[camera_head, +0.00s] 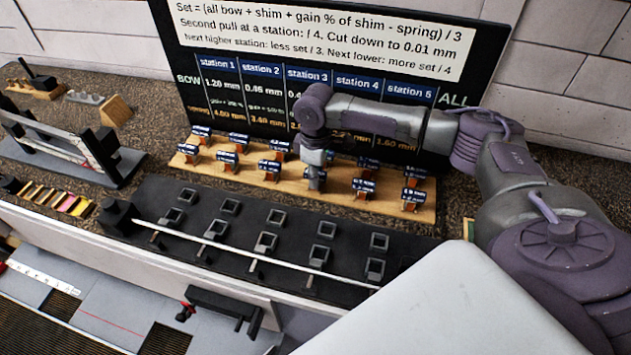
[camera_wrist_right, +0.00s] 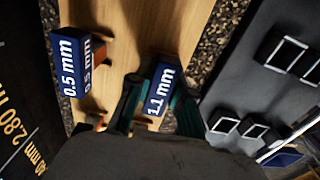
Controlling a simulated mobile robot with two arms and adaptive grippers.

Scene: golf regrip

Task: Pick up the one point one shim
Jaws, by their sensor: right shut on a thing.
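The 1.1 mm shim (camera_wrist_right: 161,88) shows its blue label in the right wrist view, between the two fingers of my right gripper (camera_wrist_right: 158,108). The gripper is shut on it, over the wooden shim board (camera_wrist_right: 125,20). Whether the shim still touches the board cannot be told. In the head view my right gripper (camera_head: 314,178) points down at the middle of the board (camera_head: 340,196), and the arm covers part of the shims there. My left gripper is not in view.
A 0.5 mm shim (camera_wrist_right: 70,62) stands beside the held one. Several other labelled shims (camera_head: 226,158) stand in rows on the board. A black rack (camera_head: 250,215) with square sockets and a long pale rod (camera_head: 250,253) lies in front. A dark sign (camera_head: 250,75) stands behind.

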